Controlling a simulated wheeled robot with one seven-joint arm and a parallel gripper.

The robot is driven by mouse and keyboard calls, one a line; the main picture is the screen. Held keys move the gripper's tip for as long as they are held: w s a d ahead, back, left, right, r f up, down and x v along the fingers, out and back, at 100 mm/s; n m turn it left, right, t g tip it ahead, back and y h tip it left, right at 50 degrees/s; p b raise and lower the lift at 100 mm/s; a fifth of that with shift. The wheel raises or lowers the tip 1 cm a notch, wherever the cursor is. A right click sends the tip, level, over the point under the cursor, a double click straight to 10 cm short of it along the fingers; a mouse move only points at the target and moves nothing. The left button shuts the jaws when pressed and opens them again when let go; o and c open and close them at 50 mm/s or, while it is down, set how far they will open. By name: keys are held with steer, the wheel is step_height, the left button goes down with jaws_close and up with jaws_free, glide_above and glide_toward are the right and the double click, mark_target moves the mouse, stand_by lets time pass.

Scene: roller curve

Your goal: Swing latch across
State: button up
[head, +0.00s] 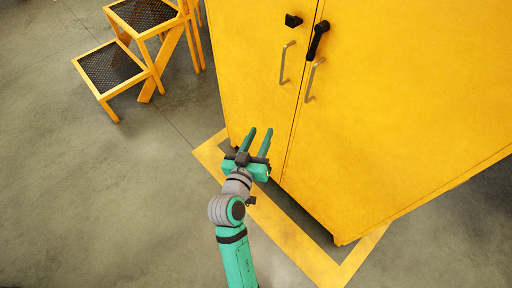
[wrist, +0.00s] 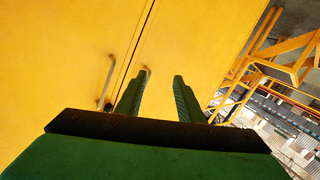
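The latch (head: 317,40) is a black lever on the upper part of the cabinet's right door in the head view. It lies tilted near upright, beside the door seam. A small black block (head: 292,20), apart from the lever, sits on the left door across the seam. My gripper (head: 260,134) is open and empty, low in front of the cabinet and well below the latch. I cannot clearly make out the latch in that view.
The yellow cabinet (head: 400,130) has two grey bar handles, left (head: 286,62) and right (head: 314,80), below the latch. Yellow steps (head: 112,68) with black mesh treads stand at the left. A yellow floor line (head: 285,235) runs around the cabinet.

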steer(key=s+f, duration=0.1)
steer(key=s+a+f+n+y, duration=0.1)
steer(key=f, duration=0.1)
steer(key=shift+s+a, duration=0.1)
steer(key=shift+s, duration=0.05)
steer(key=c, duration=0.9)
steer(key=d+r+m, duration=0.1)
steer(key=d+m, duration=0.1)
steer(key=w+d+r+m, duration=0.1)
steer(key=d+r+m, duration=0.1)
steer(key=d+m, duration=0.1)
steer(key=w+d+r+m, duration=0.1)
steer(key=d+m, duration=0.1)
steer(key=d, duration=0.1)
steer(key=shift+d+r+m, duration=0.15)
steer(key=shift+r+m, duration=0.05)
steer(key=shift+m, duration=0.2)
jaws_close()
steer(key=m+t+y, duration=0.3)
steer(key=m+t, duration=0.1)
steer(key=m, duration=0.8)
glide_toward(320, 62)
steer(key=w+d+r, duration=0.3)
steer(key=w, duration=0.1)
steer(key=shift+w+a+r, duration=0.1)
steer(key=shift+w+a, duration=1.3)
steer(key=shift+w, duration=0.25)
